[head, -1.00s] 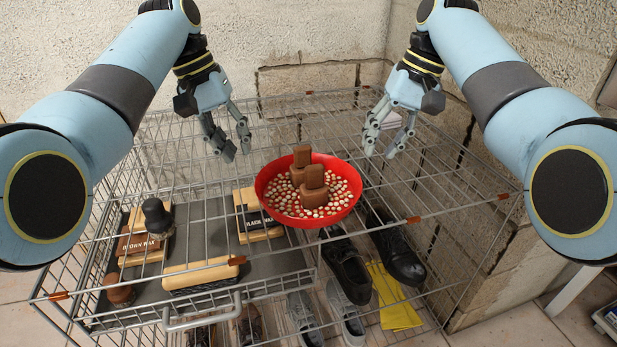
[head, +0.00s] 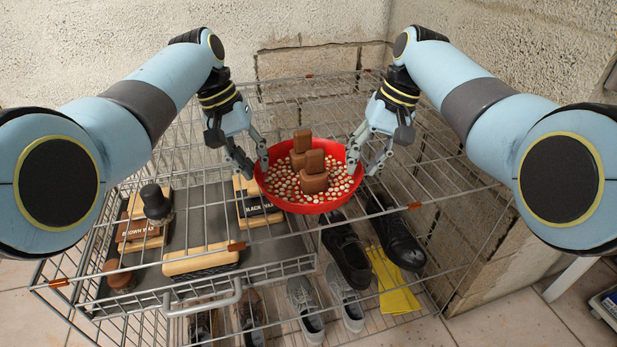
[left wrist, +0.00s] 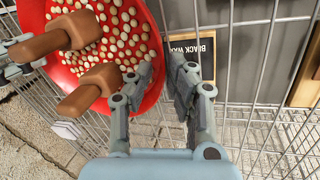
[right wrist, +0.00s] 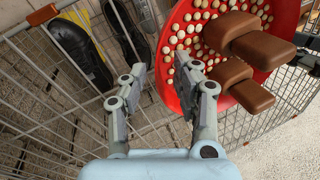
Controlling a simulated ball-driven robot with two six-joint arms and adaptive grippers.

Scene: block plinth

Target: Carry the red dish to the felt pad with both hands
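My left gripper (head: 249,166) is open at the dish's left rim. In the left wrist view its fingers (left wrist: 161,78) lie on either side of the rim of the dish (left wrist: 153,88). My right gripper (head: 366,160) is open at the right rim. In the right wrist view its fingers (right wrist: 160,80) also lie on either side of the rim. I cannot see whether they touch it. I cannot clearly identify the felt pad.
Black shoes (head: 398,240), grey shoes and a yellow cloth (head: 393,283) lie below. A rough wall stands behind.

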